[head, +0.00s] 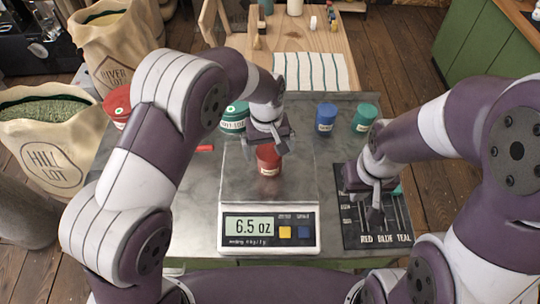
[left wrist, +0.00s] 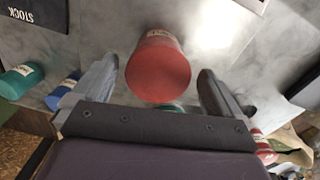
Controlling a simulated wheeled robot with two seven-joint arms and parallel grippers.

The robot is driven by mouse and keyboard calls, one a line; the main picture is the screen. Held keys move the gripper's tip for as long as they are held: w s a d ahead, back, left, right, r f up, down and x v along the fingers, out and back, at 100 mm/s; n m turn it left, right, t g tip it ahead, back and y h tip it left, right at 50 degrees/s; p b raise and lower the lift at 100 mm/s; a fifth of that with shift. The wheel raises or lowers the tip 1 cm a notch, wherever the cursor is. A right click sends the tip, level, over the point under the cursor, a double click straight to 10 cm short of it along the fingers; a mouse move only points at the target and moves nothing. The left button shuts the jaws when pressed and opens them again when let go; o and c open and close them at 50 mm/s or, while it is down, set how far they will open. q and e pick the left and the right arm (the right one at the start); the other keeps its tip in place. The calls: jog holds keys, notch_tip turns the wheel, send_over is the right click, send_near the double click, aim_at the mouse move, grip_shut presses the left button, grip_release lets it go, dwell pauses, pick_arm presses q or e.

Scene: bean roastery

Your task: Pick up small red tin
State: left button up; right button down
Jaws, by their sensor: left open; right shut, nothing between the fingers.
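A small red tin (head: 268,160) with a pale label stands on the weighing pan of the scale (head: 268,232), whose display reads 6.5 oz. My left gripper (head: 268,140) is right above the tin and partly hides its top. In the left wrist view the red tin (left wrist: 158,70) shows between the two spread fingers, with a gap on either side. My right gripper (head: 375,208) is shut and empty over the dark board (head: 372,235) on the right.
A blue tin (head: 326,117) and a teal tin (head: 364,120) stand right of the scale. A striped cloth (head: 312,70) lies on the wooden table behind.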

pick_arm(q)
notch_tip(320, 180, down, 4)
jog(key=shift+w+d+f+p, duration=0.1)
jog(key=shift+w+d+p, duration=0.05)
jog(key=shift+p, duration=0.9)
jog(key=shift+f, duration=0.55)
jog(key=shift+c, duration=0.9)
jog(key=c, duration=1.1)
jog(key=shift+r, duration=0.15)
